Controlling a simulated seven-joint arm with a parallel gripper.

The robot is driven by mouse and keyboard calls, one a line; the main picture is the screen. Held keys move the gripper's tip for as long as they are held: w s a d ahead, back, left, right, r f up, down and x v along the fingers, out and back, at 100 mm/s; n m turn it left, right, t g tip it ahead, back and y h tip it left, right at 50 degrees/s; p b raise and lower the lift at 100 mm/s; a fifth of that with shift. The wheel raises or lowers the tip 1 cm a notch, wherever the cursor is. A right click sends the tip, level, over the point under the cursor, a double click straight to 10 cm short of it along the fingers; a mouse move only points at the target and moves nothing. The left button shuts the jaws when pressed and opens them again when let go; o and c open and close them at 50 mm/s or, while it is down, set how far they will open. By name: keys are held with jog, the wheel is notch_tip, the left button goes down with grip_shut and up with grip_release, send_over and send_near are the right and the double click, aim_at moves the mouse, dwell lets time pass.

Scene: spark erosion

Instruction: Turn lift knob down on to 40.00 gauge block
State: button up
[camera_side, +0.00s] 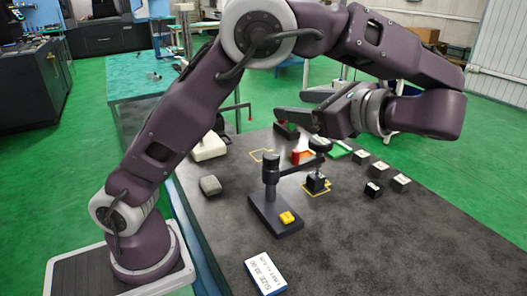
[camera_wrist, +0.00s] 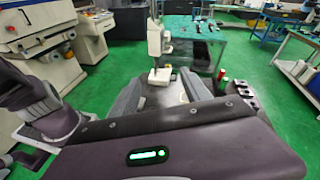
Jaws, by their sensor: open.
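In the side view a dark stand (camera_side: 270,190) has an upright post and a horizontal arm reaching right. My gripper (camera_side: 290,104) is above and behind the knob, fingers pointing left, open and empty. In the wrist view its grey fingers (camera_wrist: 165,88) are spread, with only background between them; the knob does not show there.
Several dark blocks with white labels (camera_side: 382,167) stand to the right. A card (camera_side: 265,273) with printed size text lies at the front, and a yellow piece (camera_side: 287,217) is on the stand's base. An orange part (camera_side: 302,156) is behind the arm. The right front tabletop is clear.

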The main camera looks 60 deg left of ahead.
notch_tip(320, 180, up, 11)
jog(key=s+a+m+t+y, duration=0.1)
jog(key=s+a+m+y, duration=0.1)
jog(key=m+y, duration=0.1)
send_near(266, 154)
jog(key=a, duration=0.9)
jog(key=s+a, duration=0.1)
jog(key=a, duration=0.1)
jog(key=shift+f, duration=0.2)
jog(key=shift+a, duration=0.35)
jog(key=shift+c, duration=0.3)
grip_shut()
